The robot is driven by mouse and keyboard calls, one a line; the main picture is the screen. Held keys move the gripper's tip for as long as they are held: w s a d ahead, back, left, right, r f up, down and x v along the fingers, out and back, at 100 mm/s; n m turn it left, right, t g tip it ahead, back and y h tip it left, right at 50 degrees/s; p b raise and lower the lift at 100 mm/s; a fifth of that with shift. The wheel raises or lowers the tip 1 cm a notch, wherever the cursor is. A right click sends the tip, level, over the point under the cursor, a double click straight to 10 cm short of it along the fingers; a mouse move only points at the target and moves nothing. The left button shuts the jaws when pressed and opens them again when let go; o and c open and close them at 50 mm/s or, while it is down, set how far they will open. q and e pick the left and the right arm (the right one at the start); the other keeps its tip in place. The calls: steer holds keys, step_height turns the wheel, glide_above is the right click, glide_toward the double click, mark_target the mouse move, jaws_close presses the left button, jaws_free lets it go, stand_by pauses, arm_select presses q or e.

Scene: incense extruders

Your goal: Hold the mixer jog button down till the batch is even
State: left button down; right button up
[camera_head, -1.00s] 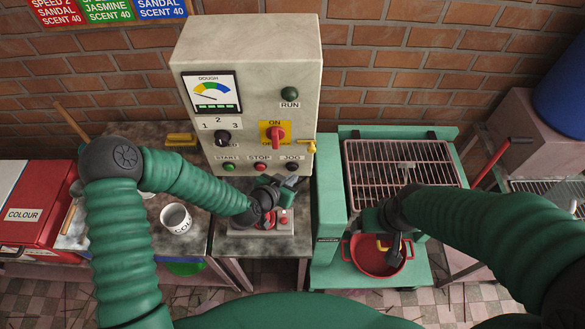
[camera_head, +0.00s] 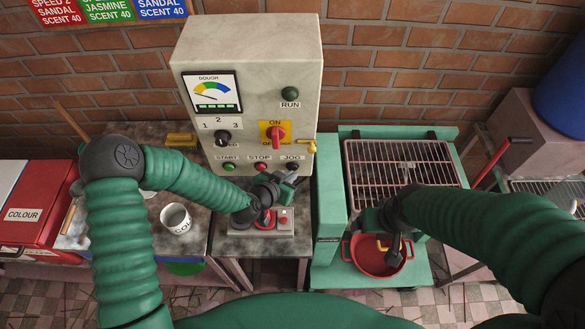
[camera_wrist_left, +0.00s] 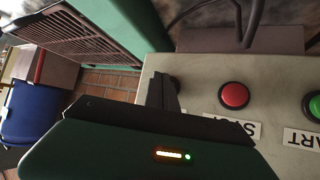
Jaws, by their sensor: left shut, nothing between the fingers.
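The grey control panel (camera_head: 247,70) carries a black JOG button (camera_head: 292,166) at its lower right. My left gripper (camera_head: 291,178) is shut and empty, right at the JOG button in the head view. In the left wrist view its fingers (camera_wrist_left: 163,95) overlap the dark JOG button (camera_wrist_left: 176,84) and partly hide it; I cannot tell whether it is pressed in. The DOUGH gauge (camera_head: 211,92) shows a needle over a coloured arc, with green bars below. My right gripper (camera_head: 395,248) hangs over the red bowl (camera_head: 372,268); its jaw opening is unclear.
The red STOP button (camera_head: 261,167) and green START button (camera_head: 229,167) sit left of JOG. A small grey box with red buttons (camera_head: 283,220) stands below the panel. A white mug (camera_head: 176,219) stands left; a green machine with a wire rack (camera_head: 402,170) stands right.

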arm_select(q)
steer(key=shift+w, duration=0.5)
stand_by(1.3)
steer(key=shift+s, duration=0.1)
stand_by(2.3)
steer(key=shift+s, duration=0.85)
steer(key=s, duration=0.5)
